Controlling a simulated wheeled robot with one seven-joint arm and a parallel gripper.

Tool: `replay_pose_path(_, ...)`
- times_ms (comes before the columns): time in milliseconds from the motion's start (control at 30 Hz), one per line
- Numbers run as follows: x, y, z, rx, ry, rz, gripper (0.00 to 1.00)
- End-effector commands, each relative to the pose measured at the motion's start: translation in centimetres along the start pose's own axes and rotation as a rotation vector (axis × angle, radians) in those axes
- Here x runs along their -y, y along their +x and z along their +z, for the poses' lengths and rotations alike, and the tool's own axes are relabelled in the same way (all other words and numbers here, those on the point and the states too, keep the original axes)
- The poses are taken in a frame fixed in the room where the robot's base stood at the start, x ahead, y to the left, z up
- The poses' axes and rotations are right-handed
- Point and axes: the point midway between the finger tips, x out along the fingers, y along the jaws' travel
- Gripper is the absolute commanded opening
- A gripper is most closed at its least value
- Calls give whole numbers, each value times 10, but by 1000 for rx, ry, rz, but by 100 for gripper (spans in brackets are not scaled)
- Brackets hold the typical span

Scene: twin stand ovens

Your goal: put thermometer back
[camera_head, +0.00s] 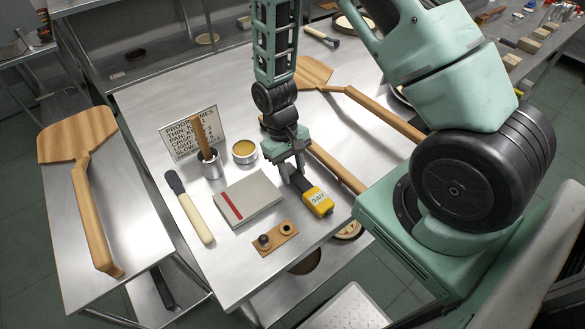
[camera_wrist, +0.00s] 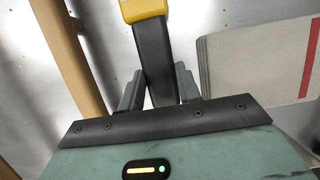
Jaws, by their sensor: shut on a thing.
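The thermometer (camera_head: 318,200) is a yellow body with a small display and a dark handle. My gripper (camera_head: 291,166) is shut on the dark handle, over the steel table right of the grey book. In the wrist view the handle (camera_wrist: 154,65) stands between the two fingers of my gripper (camera_wrist: 159,92), with the yellow body (camera_wrist: 143,9) at the top edge. I cannot tell whether the thermometer touches the table. A small wooden block (camera_head: 275,238) with a dark knob and a round hole lies near the front edge of the table.
A grey book with a red stripe (camera_head: 248,197) lies left of my gripper. A long wooden peel handle (camera_head: 337,167) runs close on the right.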

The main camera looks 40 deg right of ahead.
Motion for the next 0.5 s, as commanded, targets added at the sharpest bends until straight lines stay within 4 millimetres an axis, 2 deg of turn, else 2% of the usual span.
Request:
replay_pose_path(33,0,2,-1,0,0,0,37)
replay_pose_path(100,0,1,0,0,0,0,56)
replay_pose_path(367,0,0,0,0,0,0,56)
replay_pose_path(500,0,-6,0,-1,0,0,56)
